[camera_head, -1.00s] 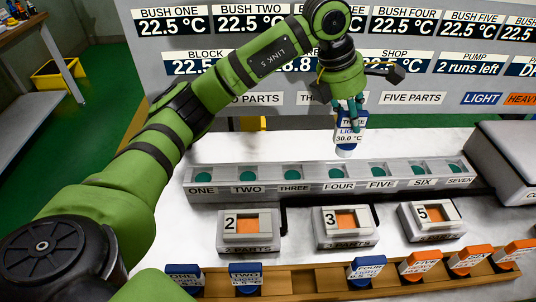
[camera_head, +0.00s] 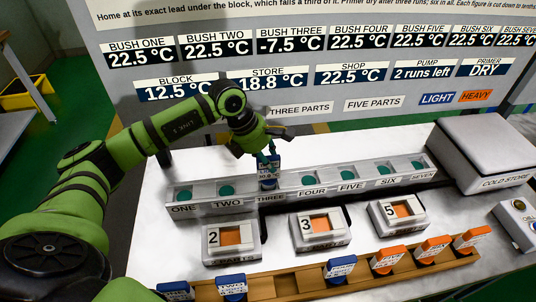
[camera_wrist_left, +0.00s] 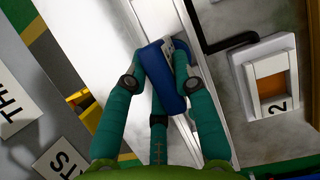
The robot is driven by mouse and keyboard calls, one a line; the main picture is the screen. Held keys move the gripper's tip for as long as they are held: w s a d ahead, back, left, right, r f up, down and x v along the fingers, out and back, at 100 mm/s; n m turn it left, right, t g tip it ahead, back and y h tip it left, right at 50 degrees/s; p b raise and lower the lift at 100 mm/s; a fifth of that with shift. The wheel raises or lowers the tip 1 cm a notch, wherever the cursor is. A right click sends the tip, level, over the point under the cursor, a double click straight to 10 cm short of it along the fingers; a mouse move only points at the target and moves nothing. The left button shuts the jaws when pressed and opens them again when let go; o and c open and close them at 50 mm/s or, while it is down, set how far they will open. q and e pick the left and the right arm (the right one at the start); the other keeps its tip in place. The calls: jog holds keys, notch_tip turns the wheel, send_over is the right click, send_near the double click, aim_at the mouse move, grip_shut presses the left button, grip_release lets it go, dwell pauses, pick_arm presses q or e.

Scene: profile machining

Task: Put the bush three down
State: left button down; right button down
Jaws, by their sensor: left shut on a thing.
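The blue bush three (camera_head: 268,180) with its white label stands upright at the THREE place of the grey block (camera_head: 325,186), between TWO and FOUR. It covers the teal spot there; I cannot tell whether its lower end is seated or just above. My left gripper (camera_head: 269,160) is above it and shut on its top. In the left wrist view the fingers (camera_wrist_left: 165,85) close around the blue bush (camera_wrist_left: 163,75). The wall display for BUSH THREE (camera_head: 289,43) reads -7.5 °C. My right gripper is not in view.
Part boxes 2 (camera_head: 231,240), 3 (camera_head: 320,229) and 5 (camera_head: 398,213) stand in front of the block. A wooden rack (camera_head: 290,285) holds blue and orange tagged pieces. A white cold store (camera_head: 490,150) stands at the right.

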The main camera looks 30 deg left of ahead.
pick_arm(q)
jog(key=shift+f, duration=0.25)
jog(key=c, duration=1.4)
grip_release()
jog(key=shift+f+b, duration=0.1)
jog(key=shift+b, duration=0.2)
jog(key=o, duration=0.4)
jog(key=shift+r, duration=0.2)
